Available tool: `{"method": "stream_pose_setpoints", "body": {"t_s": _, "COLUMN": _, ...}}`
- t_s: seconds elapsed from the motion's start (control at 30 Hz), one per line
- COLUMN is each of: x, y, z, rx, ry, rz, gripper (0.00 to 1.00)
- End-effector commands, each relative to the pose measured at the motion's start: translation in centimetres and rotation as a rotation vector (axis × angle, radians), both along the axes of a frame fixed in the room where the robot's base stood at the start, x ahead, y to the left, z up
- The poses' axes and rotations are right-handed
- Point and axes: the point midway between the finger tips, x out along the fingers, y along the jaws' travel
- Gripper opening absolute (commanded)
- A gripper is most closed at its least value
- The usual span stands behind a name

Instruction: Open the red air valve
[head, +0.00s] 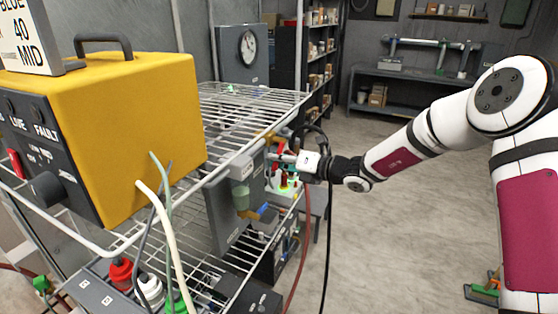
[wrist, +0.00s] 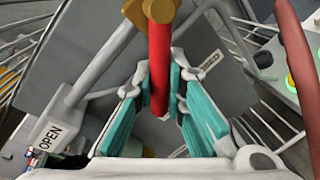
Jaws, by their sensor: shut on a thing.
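The red air valve handle (wrist: 159,60) is a red lever hanging from a brass valve body (wrist: 154,9) in the wrist view. It runs down the picture from the brass, in front of a grey panel. My gripper (wrist: 160,95) has its teal-padded fingers on both sides of the lever's lower part and is shut on it. In the head view my gripper (head: 280,158) reaches in from the right to the side of the wire rack, where the brass fitting (head: 271,138) shows. An OPEN label (wrist: 49,137) stands to the lower left in the wrist view.
A yellow box (head: 150,90) stands on the wire rack (head: 250,107) at the left. A red hose (wrist: 298,70) passes close at the right in the wrist view. A black cable (head: 328,235) hangs by my gripper. The floor (head: 400,210) in the middle is clear.

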Motion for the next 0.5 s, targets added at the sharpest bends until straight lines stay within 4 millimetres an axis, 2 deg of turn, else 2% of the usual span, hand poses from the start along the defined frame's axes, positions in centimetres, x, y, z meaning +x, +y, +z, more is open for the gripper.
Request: {"method": "stream_pose_setpoints", "body": {"t_s": 0.5, "x": -1.2, "y": 0.4, "z": 2.3, "rx": 0.161, "ry": 0.444, "rz": 0.0, "gripper": 0.0}}
